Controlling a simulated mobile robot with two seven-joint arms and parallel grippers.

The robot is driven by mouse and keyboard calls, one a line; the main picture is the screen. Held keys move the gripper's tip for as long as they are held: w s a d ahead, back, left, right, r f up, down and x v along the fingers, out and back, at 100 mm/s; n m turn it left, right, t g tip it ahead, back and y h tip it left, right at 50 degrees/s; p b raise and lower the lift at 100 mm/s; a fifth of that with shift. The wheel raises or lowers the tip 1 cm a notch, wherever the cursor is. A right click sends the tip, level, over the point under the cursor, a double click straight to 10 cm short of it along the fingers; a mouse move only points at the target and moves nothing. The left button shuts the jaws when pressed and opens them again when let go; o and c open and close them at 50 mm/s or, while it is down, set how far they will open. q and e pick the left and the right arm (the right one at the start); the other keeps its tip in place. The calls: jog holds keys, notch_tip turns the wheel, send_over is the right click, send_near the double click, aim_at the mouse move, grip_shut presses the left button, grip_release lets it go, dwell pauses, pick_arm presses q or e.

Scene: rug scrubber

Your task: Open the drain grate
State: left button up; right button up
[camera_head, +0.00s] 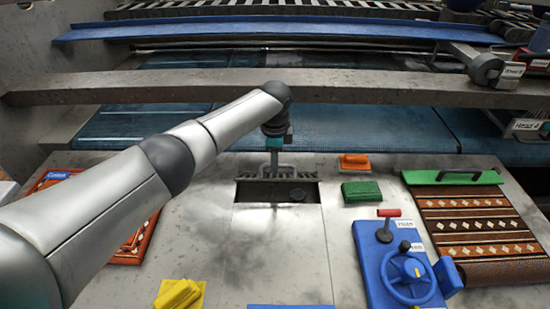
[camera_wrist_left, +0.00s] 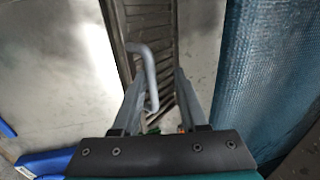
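The drain grate (camera_head: 252,179) is a dark slatted strip along the back edge of a dark rectangular opening (camera_head: 262,193) in the grey deck. It seems raised or tilted there; its exact angle is hard to tell. A grey bent handle (camera_wrist_left: 147,70) stands on the grate (camera_wrist_left: 152,30) in the left wrist view. My left gripper (camera_head: 274,168) reaches down over the grate from behind. In the wrist view its two fingers (camera_wrist_left: 161,78) are apart, with the handle between them, close to the left finger. Contact is unclear. My right gripper is not in view.
Green (camera_head: 361,191) and orange (camera_head: 354,161) brushes lie right of the opening. A blue panel with a wheel (camera_head: 407,275) and a patterned rug (camera_head: 480,225) are farther right. A yellow sponge (camera_head: 180,294) lies front left. A grey beam (camera_head: 400,88) crosses behind.

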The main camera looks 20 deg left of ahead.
pick_arm(q)
jog(key=shift+r, duration=0.2)
jog(key=shift+d+r, duration=0.1)
jog(key=shift+r, duration=0.35)
notch_tip(320, 180, up, 14)
jog(key=s+p, duration=0.2)
jog(key=s, duration=0.1)
jog(key=shift+d, duration=0.35)
